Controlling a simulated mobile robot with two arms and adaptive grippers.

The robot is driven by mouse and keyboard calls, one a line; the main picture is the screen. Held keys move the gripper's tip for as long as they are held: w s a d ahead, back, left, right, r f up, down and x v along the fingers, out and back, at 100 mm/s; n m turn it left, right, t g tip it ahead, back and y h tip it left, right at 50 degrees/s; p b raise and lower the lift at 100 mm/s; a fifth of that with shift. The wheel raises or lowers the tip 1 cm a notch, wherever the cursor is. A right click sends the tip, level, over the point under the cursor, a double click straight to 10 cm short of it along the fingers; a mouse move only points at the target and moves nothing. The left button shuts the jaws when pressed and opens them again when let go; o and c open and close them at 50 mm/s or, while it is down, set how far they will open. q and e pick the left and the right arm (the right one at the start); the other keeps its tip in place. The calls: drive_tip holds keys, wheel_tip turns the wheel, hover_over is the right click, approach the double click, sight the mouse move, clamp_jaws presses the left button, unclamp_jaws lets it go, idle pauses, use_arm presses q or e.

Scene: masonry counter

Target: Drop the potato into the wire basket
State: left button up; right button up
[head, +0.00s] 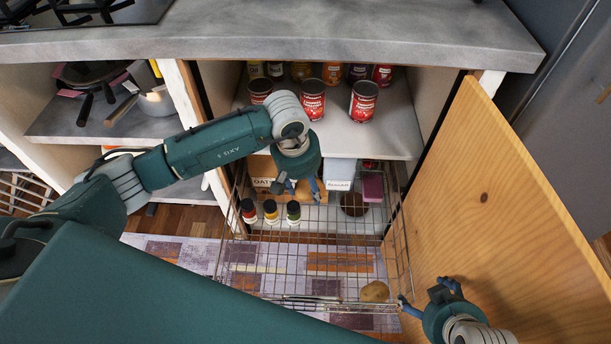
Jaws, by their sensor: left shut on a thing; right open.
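The potato (375,291) is brown and lies at the front right corner of the pulled-out wire basket (318,305), seen through its mesh. My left gripper (298,188) hangs over the back of the basket, in front of a brown box marked oats (262,168). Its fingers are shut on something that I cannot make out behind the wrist. My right gripper (424,294) is open and empty, low at the right, just outside the basket's front right corner and close to the potato.
Small bottles (270,212) stand at the basket's left. Cans (312,100) fill the shelf above, under the grey counter (300,35). An open wooden door (490,190) bounds the right. A patterned rug (190,255) lies on the floor below.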

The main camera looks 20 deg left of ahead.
sight(307, 198)
use_arm(q)
drive_tip(key=shift+s+d+f+p, duration=0.1)
drive_tip(key=shift+f+p, duration=0.2)
drive_tip(key=shift+p, duration=0.1)
use_arm(e)
drive_tip(key=s+d+f+g, duration=0.1)
drive_tip(key=s+f+g, duration=0.1)
drive_tip(key=s+f, duration=0.25)
use_arm(q)
wheel_tip(307, 198, down, 4)
drive_tip(key=shift+f+b, duration=0.1)
drive_tip(key=shift+b, duration=1.15)
drive_tip(key=shift+f, duration=0.35)
drive_tip(key=shift+f+b, duration=0.45)
drive_tip(key=shift+f, duration=0.1)
use_arm(e)
drive_tip(key=v, duration=0.5)
drive_tip(key=shift+d+r, duration=0.2)
drive_tip(key=shift+r, duration=0.05)
use_arm(q)
drive_tip(key=o, duration=1.3)
